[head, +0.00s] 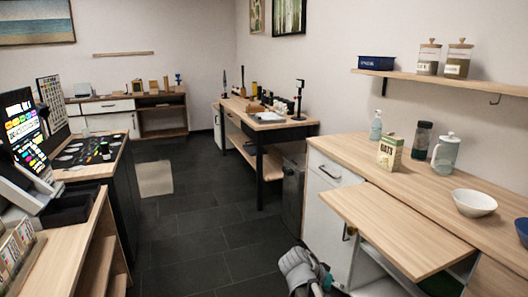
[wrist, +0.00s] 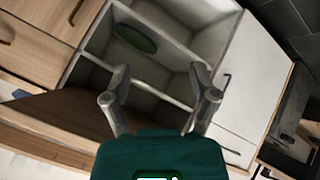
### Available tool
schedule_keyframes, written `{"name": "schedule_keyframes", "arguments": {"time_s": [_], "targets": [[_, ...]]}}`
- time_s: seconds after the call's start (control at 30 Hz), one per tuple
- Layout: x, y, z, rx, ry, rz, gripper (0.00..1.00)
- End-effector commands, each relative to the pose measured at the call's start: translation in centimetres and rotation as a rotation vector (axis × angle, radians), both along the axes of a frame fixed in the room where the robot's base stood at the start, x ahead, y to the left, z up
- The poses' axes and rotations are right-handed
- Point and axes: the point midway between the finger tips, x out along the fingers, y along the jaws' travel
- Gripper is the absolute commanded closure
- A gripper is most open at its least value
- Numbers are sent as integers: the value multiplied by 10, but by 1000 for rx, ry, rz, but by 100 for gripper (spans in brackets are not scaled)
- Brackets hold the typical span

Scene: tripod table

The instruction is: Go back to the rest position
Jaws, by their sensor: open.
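My gripper (wrist: 163,97) is open and empty in the wrist view, its two grey fingers spread apart. Behind them is an open cabinet with pale shelves (wrist: 180,98). A dark green oval thing (wrist: 135,39) lies inside the cabinet, apart from the fingers. In the head view, part of my arm shows at the bottom, left of the pull-out wooden board (head: 395,228); the fingertips cannot be made out there.
The right counter (head: 340,150) holds an oats box (head: 390,152), a jug (head: 445,153), a dark jar (head: 422,140), a soap bottle (head: 376,126) and a white bowl (head: 474,204). A desk (head: 262,118) stands behind. The dark tiled floor (head: 195,225) is clear in the middle.

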Motion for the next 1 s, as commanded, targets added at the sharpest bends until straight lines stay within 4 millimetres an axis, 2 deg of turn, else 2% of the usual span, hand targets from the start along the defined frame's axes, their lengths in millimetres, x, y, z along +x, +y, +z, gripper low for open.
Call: {"name": "schedule_keyframes", "arguments": {"time_s": [0.2,0.4,0.9,1.0], "targets": [[-27,5,-30,233,200,146,24],[-45,18,-47,436,317,310,24],[-67,44,-55,708,390,589,24],[-66,44,-43,708,391,591,24]]}}
